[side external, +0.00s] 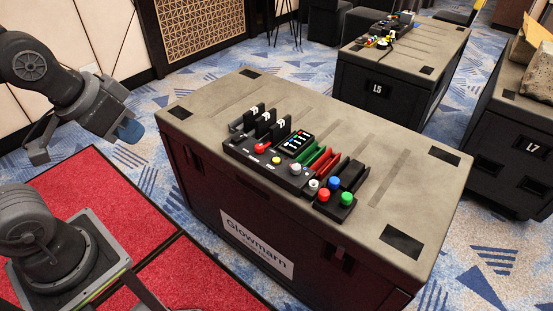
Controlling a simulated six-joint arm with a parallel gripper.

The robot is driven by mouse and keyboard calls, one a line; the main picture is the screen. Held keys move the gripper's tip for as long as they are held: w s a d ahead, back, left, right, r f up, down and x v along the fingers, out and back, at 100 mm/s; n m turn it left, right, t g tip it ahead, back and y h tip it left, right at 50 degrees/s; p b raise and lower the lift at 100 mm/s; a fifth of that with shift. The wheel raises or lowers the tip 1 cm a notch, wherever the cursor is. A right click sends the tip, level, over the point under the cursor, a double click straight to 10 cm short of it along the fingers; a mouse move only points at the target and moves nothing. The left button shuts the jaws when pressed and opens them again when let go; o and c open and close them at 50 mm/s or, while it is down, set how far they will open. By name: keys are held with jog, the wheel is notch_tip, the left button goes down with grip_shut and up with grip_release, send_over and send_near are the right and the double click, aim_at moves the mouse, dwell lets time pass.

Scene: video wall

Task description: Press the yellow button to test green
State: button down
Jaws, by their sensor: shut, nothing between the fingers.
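The yellow button (276,160) is a small round cap on a black control panel (262,162) on top of a dark case. A red button (261,147) is to its left and a white knob (295,168) to its right. Green slots (314,156) and red slots (326,161) stand behind them, beside a small lit display (297,143).
A black box with white, red, blue and green buttons (334,191) adjoins the panel's right end. Upright black modules (265,121) stand at its left rear. The case top (390,200) is clear at right. Cases L5 (405,58) and L7 (510,145) stand behind.

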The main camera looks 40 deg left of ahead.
jog(key=m+t+h, duration=0.3)
jog(key=m+h, duration=0.1)
jog(key=m, duration=1)
send_over(277, 161)
notch_tip(277, 161, down, 22)
jog(key=shift+a+r, duration=0.1)
jog(key=shift+r, duration=0.1)
jog(key=shift+f, duration=4.4)
jog(key=shift+f, duration=0.15)
